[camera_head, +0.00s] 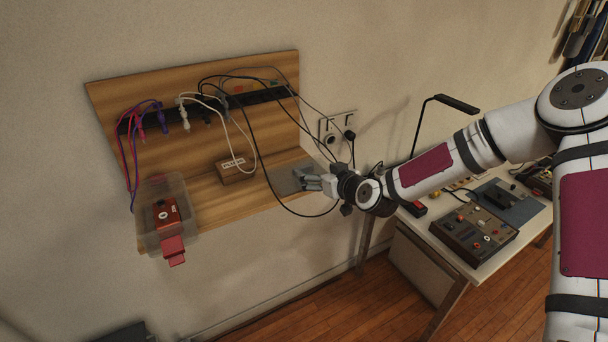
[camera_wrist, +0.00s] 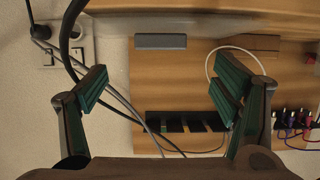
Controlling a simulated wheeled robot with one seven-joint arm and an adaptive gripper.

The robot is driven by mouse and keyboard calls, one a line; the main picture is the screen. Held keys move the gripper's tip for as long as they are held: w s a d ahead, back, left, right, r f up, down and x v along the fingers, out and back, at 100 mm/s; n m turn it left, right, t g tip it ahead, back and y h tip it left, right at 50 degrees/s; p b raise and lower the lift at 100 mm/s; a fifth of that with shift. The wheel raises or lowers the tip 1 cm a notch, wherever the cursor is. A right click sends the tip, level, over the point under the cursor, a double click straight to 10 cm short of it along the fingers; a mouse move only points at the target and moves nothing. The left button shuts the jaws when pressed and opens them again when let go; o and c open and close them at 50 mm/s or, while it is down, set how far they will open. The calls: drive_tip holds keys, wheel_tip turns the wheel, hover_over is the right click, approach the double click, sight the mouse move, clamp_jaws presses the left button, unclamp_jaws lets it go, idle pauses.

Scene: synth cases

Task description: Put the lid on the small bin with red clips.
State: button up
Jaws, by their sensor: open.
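A clear, see-through bin (camera_head: 150,238) stands at the left end of the wooden shelf. A red box-like thing (camera_head: 165,214) with a white label shows in it, and a red flap (camera_head: 173,250) hangs at its front. I cannot tell whether these are the red clips. A flat grey piece (camera_head: 284,182) lies on the right end of the shelf. It may be the lid, and it shows as a grey bar in the wrist view (camera_wrist: 160,42). My gripper (camera_head: 314,182) is open and empty beside the grey piece. Its spread fingers (camera_wrist: 163,88) show in the wrist view.
A labelled wooden block (camera_head: 236,172) sits mid-shelf. A power strip (camera_head: 215,107) with several plugs is on the back board, and loose black and white cables loop over the shelf near my gripper. A wall socket (camera_head: 338,128) is behind. A workbench (camera_head: 505,238) with devices stands at right.

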sight(304, 167)
drive_tip(key=shift+x, duration=3.4)
drive_tip(key=c, duration=1.3)
